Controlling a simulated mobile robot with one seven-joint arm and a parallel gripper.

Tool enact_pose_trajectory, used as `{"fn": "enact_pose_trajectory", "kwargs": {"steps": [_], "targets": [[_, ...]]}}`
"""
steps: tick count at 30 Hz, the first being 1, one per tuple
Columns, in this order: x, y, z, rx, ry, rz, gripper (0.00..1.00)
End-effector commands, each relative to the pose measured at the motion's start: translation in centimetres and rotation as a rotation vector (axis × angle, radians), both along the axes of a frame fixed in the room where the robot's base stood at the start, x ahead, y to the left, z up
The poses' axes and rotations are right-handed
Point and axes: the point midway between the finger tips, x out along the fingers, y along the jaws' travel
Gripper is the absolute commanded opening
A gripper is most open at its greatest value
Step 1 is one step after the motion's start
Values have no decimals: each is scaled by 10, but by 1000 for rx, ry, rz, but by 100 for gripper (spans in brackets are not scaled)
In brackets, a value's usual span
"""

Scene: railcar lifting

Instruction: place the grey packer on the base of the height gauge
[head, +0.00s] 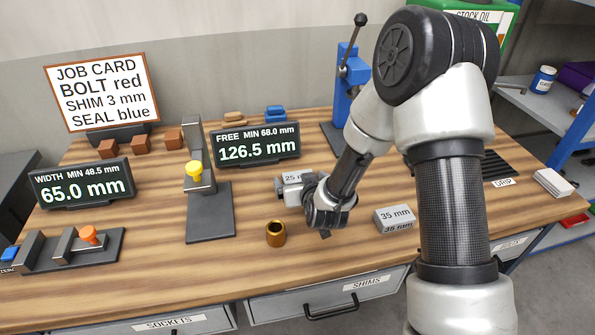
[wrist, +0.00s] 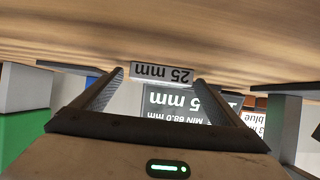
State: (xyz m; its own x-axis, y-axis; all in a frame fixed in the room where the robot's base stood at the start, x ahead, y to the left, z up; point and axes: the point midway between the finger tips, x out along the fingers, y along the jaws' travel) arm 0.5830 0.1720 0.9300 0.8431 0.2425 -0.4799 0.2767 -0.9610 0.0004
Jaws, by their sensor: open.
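A grey packer marked 25 mm (head: 292,177) sits on the wooden bench, partly hidden by my gripper (head: 296,188). In the wrist view the same packer (wrist: 161,74) shows upside down between the tips of my two spread fingers, with a gap visible on each side. How deep it lies between them I cannot tell. A second grey packer, marked 35 mm (head: 396,219), sits on the bench right of my gripper. The height gauge has a flat dark base (head: 209,222), a grey upright (head: 193,137) and a yellow knob (head: 194,168). Its base is bare, left of my gripper.
A brass bush (head: 276,233) stands between the gauge base and my gripper. The FREE display (head: 256,146) stands behind. The width gauge (head: 75,249) with an orange knob is at left. A blue press (head: 345,88) stands behind my arm. Bench in front of the gauge base is clear.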

Motion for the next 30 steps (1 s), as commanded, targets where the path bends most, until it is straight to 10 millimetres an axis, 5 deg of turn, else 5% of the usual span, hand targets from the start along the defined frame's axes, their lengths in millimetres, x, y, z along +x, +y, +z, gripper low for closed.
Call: {"fn": "enact_pose_trajectory", "kwargs": {"steps": [10, 20, 30], "targets": [[-3, 0, -3, 0, 1, 0, 92], [-2, 0, -2, 0, -1, 0, 41], [-2, 0, 7, 1, -3, 0, 41]]}}
